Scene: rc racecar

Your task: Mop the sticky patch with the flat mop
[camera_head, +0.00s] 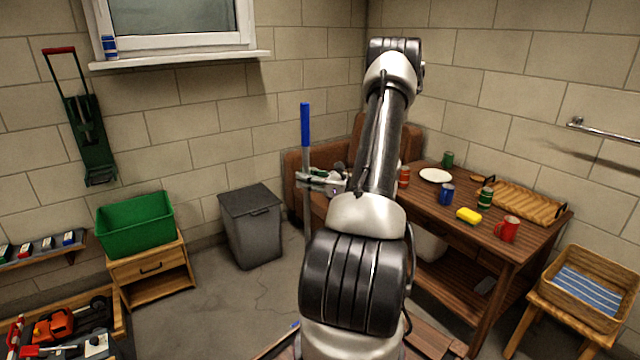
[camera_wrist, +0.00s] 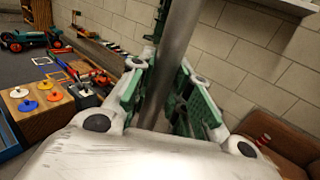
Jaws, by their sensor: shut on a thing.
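The flat mop (camera_head: 305,150) stands about upright, with a grey pole and a blue grip at its top. My gripper (camera_head: 312,182) is shut on the pole below the blue grip. In the wrist view the grey pole (camera_wrist: 174,65) runs between the two green-padded fingers of my gripper (camera_wrist: 165,95). The lower end of the mop is hidden behind my arm in the head view and is out of sight in the wrist view. I cannot make out the sticky patch in either view.
A grey bin (camera_head: 252,228) stands on the floor left of the mop. A brown armchair (camera_head: 296,165) is behind it. A wooden table (camera_head: 450,222) with mugs, cans and a plate is to the right. A green crate (camera_head: 135,225) sits at left. Grey floor between is clear.

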